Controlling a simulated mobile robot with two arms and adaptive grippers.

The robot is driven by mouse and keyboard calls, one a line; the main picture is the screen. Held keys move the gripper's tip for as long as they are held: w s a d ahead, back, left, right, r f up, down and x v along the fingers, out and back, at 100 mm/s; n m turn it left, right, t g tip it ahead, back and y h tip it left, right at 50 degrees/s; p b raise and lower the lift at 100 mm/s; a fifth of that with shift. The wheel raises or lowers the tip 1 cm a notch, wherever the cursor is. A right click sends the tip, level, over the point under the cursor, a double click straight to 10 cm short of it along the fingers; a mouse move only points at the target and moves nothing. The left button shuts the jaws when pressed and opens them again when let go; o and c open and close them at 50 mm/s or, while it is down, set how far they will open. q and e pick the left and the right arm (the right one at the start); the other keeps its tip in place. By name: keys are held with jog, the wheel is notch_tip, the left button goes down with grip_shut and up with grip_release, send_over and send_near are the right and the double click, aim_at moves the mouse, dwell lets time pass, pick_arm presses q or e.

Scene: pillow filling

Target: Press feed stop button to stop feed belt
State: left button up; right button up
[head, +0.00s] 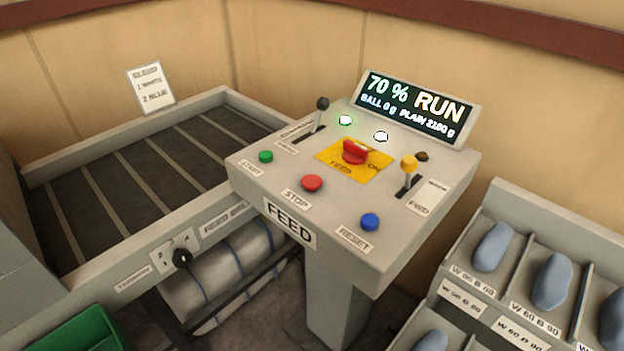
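The feed panel (289,224) is a grey console on a post in the middle of the head view. The red stop button (312,183) sits on its top near the front edge, above a STOP label. A green start button (265,157) is to its left and a blue reset button (370,222) to its right. The display (416,107) reads "70 % RUN". The feed belt (130,170), a dark slatted bed in a grey frame, lies to the left. Neither gripper is in view.
A red rotary switch (355,152) on a yellow plate, a black lever (320,108) and a yellow lever (409,165) rise from the panel. A labelled bin rack (515,200) with blue-grey items stands right. A green crate (80,335) is at lower left.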

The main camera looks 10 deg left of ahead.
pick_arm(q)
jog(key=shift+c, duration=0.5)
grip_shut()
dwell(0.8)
